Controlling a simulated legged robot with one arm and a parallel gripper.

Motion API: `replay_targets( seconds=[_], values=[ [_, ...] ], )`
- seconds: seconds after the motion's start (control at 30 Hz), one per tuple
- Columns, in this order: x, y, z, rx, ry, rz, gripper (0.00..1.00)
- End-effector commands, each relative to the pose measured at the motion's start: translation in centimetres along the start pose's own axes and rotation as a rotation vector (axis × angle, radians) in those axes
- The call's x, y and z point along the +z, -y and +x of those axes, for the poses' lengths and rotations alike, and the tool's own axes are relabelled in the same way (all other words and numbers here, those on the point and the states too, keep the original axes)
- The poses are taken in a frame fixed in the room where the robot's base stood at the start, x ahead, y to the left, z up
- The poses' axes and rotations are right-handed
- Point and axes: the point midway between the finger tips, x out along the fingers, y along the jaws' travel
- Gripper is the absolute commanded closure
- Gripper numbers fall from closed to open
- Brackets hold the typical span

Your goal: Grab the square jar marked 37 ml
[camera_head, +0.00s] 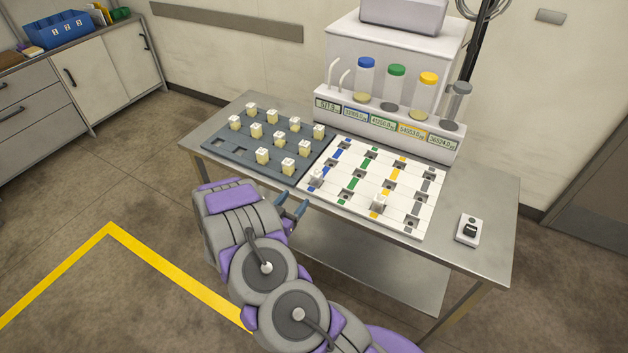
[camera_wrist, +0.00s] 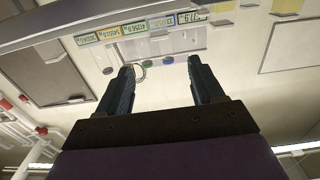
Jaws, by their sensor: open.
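Several small cream square jars with white tops stand in the dark grey tray (camera_head: 222,151) on the table in the head view. One of these jars (camera_head: 262,156) is at the tray's front edge. Marks on the jar tops are too small to read, so I cannot tell which is 37 ml. My gripper (camera_head: 291,206) is open and empty just off the table's front edge. The wrist view shows its two fingers apart (camera_wrist: 161,68), with no jar between them.
The white board (camera_head: 354,158) has blue, green, yellow and grey marked columns with square slots. Behind it, a white machine (camera_head: 385,118) carries tubes and number displays. A small switch box (camera_head: 468,229) sits at the table's right. Two front-left tray slots are empty.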

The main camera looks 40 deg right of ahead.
Motion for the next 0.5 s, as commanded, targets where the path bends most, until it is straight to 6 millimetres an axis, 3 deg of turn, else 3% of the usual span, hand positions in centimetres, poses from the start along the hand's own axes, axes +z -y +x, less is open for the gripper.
replay_targets(
  seconds=[0.5],
  values=[
    [0.1, -0.1, 8.2, 0.002, 0.000, 0.003, 0.33]
  ],
)
